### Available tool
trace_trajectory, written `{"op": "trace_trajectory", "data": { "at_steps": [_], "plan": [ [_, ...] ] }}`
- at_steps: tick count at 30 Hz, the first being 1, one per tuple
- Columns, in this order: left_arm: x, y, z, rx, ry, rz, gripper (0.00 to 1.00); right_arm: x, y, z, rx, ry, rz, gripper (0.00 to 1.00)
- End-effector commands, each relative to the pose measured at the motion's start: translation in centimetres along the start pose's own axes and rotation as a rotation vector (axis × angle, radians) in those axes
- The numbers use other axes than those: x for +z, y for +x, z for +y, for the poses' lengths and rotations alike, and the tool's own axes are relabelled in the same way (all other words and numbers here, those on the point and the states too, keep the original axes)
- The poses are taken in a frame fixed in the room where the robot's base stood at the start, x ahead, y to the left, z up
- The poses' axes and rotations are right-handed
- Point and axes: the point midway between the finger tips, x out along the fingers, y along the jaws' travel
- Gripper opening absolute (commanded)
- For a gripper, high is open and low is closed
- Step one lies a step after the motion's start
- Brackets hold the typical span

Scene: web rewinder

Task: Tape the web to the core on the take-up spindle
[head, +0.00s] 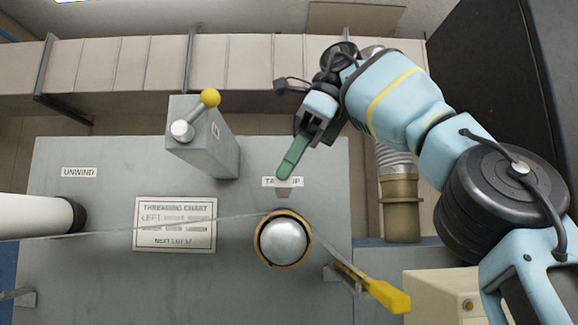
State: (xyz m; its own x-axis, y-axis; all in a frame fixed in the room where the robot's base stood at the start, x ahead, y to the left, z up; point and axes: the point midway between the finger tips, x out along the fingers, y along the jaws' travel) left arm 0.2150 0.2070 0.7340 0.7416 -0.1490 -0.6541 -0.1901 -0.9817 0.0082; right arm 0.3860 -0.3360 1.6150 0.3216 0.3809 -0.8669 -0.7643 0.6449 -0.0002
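The take-up spindle (283,241) is a silver dome in the lower middle. A brown core (260,253) shows as a ring around it. The thin, pale web (150,228) runs from the white roll (35,216) at left across to the top of the core, then slopes down to the right. My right gripper (314,124) is above the core and appears shut on a green strip (292,160), which looks like the tape. The strip's lower end is near the take-up label (283,182), apart from the core. My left gripper is out of view.
A grey box with a yellow-knobbed lever (209,97) stands out from the grey panel (110,280), left of my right gripper. A threading chart (174,224) is below it. A yellow-handled tool (385,294) is at lower right, near the web's end. A black cabinet (480,60) stands at right.

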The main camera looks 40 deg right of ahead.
Motion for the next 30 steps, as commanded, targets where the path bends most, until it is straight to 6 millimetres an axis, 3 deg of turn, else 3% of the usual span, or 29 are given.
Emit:
{"op": "trace_trajectory", "data": {
  "at_steps": [30],
  "plan": [
    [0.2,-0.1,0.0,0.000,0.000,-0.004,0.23,-1.3,2.4,0.0,0.005,-0.002,0.002,0.00]
  ]
}}
